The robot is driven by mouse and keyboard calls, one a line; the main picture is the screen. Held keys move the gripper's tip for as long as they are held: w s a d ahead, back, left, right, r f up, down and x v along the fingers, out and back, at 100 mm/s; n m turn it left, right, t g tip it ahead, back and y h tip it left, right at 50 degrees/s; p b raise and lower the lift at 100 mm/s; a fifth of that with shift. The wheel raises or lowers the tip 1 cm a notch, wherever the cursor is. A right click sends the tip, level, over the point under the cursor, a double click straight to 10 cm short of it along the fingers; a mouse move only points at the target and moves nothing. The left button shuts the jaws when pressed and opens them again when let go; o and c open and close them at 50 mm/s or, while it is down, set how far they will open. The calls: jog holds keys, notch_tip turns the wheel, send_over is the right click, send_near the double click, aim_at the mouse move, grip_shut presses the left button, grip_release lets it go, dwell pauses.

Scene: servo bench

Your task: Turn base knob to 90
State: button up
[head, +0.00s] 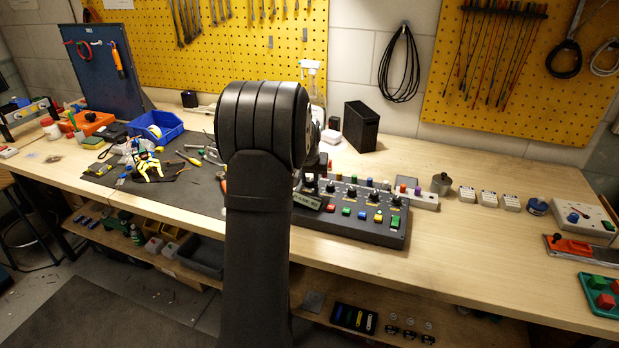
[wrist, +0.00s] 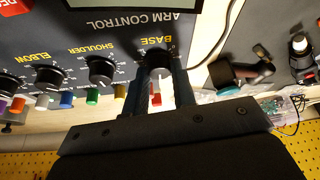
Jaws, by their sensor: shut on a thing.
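The black control panel (wrist: 105,35) carries the text ARM CONTROL and a row of black knobs, upside down in the wrist view. The base knob (wrist: 158,60), under the label BASE, sits between the two fingers of my gripper (wrist: 158,80), which is shut on it. Its pointer and setting cannot be read. In the head view the panel (head: 352,233) lies on the bench, and my arm covers its left end, with the base knob not clearly visible there.
The shoulder knob (wrist: 101,70) and elbow knob (wrist: 49,77) stand beside the base knob, with coloured buttons near them. A black box (head: 361,127) stands behind the panel. A metal cylinder (head: 441,184) and several white blocks stand to its right. Bare bench lies in front of these.

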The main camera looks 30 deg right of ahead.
dwell(0.3)
jog(key=o, duration=1)
jog(key=shift+r, duration=0.1)
jog(key=v, duration=1.7)
jog(key=shift+r, duration=0.15)
jog(key=x, duration=1.7)
jog(key=shift+f, duration=0.25)
